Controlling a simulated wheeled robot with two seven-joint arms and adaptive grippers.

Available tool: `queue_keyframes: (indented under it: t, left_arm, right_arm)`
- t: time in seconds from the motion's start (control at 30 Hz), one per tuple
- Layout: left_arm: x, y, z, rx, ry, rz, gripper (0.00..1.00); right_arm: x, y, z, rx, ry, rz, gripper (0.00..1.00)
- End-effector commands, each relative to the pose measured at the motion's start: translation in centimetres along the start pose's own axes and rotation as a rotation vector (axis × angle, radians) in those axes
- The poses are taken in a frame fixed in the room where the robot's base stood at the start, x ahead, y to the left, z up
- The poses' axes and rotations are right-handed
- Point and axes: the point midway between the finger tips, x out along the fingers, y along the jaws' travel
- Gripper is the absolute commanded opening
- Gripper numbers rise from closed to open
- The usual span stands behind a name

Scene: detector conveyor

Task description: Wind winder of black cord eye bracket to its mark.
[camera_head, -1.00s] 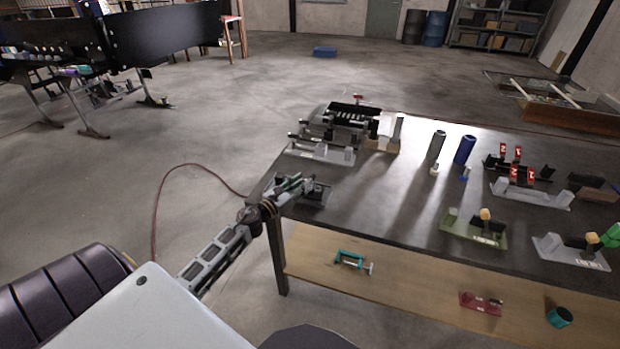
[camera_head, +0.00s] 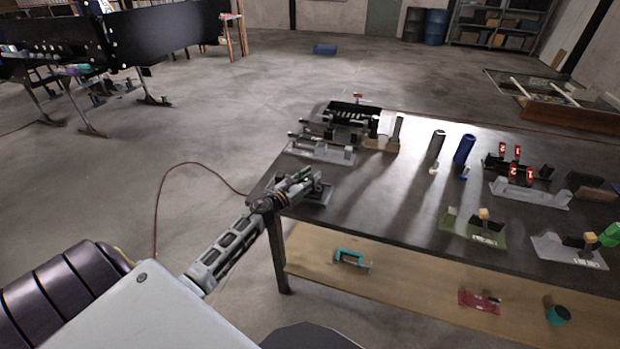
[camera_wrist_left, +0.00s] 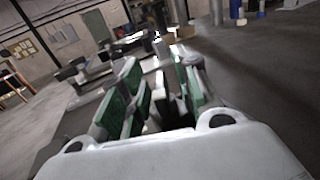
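My left gripper (camera_head: 298,180) is over the near-left corner of the dark table, at a low grey and dark bracket fixture (camera_head: 320,194). The arm and fingers hide part of that fixture, so its winder and mark cannot be made out. I cannot tell for certain that it is the black cord eye bracket. In the left wrist view the green-padded fingers (camera_wrist_left: 158,92) stand apart, with a small pale part visible between or beyond them. Contact cannot be told. My right gripper is not in view.
On the table (camera_head: 390,205) stand a grey fixture (camera_head: 322,152), a black slotted block (camera_head: 350,113), a blue cylinder (camera_head: 464,149) and an olive bracket (camera_head: 460,226). A teal clamp (camera_head: 350,259) and red part (camera_head: 478,300) lie on the wooden shelf (camera_head: 415,290). The table's middle is mostly clear.

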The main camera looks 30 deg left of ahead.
Motion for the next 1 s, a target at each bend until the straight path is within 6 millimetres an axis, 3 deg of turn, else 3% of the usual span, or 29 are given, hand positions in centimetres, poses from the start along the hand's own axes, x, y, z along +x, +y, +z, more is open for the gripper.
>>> queue_keyframes:
  t: [0.13, 0.37, 1.0]
  left_arm:
    - [0.0, 0.0, 0.0, 0.000, 0.000, 0.000, 0.29]
    - [0.0, 0.0, 0.0, 0.000, 0.000, 0.000, 0.00]
    - [0.0, -0.1, 0.0, -0.002, 0.000, 0.091, 0.00]
  right_arm:
    - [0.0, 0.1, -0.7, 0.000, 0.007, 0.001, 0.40]
    - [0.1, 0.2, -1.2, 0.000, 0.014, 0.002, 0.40]
    - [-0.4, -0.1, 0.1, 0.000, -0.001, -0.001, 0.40]
